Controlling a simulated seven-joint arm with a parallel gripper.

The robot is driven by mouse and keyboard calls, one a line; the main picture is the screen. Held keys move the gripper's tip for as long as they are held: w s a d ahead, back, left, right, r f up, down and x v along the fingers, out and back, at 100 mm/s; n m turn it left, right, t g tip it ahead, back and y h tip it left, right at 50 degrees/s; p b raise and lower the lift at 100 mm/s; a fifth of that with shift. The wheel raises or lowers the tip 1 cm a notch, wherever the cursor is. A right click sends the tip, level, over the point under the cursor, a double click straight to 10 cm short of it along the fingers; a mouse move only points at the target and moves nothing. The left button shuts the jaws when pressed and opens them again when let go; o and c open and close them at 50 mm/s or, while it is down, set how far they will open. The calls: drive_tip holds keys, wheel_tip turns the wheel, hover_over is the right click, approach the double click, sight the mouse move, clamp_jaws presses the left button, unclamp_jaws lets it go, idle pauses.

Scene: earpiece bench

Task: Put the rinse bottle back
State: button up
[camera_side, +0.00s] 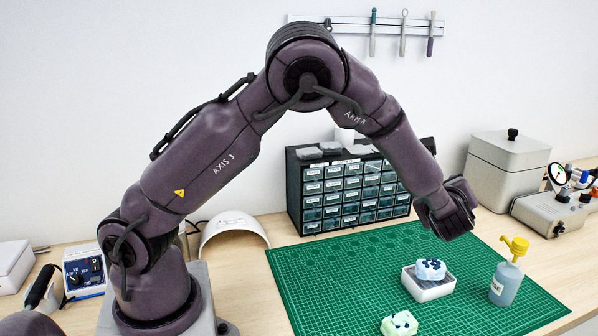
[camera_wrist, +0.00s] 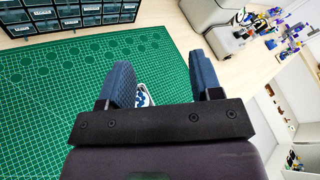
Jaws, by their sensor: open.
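The rinse bottle (camera_side: 505,285) is a clear grey-blue bottle with a white label and a yellow nozzle top. It stands upright on the right part of the green mat (camera_side: 340,285) in the side view. I cannot make it out in the wrist view. My gripper (camera_side: 447,212) is above the mat, higher than the bottle and to its left. In the wrist view its two blue fingers (camera_wrist: 160,62) are spread apart with nothing held between them.
A white tray (camera_side: 428,292) with a blue-spotted piece (camera_side: 431,270) sits left of the bottle. A pale green piece (camera_side: 399,324) lies at the mat's front. A drawer cabinet (camera_side: 345,190) and grey box (camera_side: 506,165) stand behind. The mat's left side is clear.

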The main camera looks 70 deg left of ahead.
drive_tip(key=s+a+r+n+g+h, duration=0.25)
drive_tip(key=s+r+n, duration=0.2)
drive_tip(key=s, duration=0.35)
drive_tip(key=s+a+r+n+g+h, duration=0.2)
drive_tip(key=s+r+n+g, duration=0.1)
drive_tip(key=s+n, duration=0.35)
drive_tip(key=s+d+r+n+t+h, duration=0.1)
drive_tip(key=s+d+n+h, duration=0.2)
drive_tip(key=s, duration=0.5)
drive_tip(key=s+d+r+n+t+h, duration=0.1)
drive_tip(key=s+d+n+h, duration=0.3)
drive_tip(key=s, duration=0.4)
drive_tip(key=shift+s+d+r+h, duration=0.35)
drive_tip(key=shift+d+r, duration=0.05)
drive_tip(key=shift+d, duration=0.25)
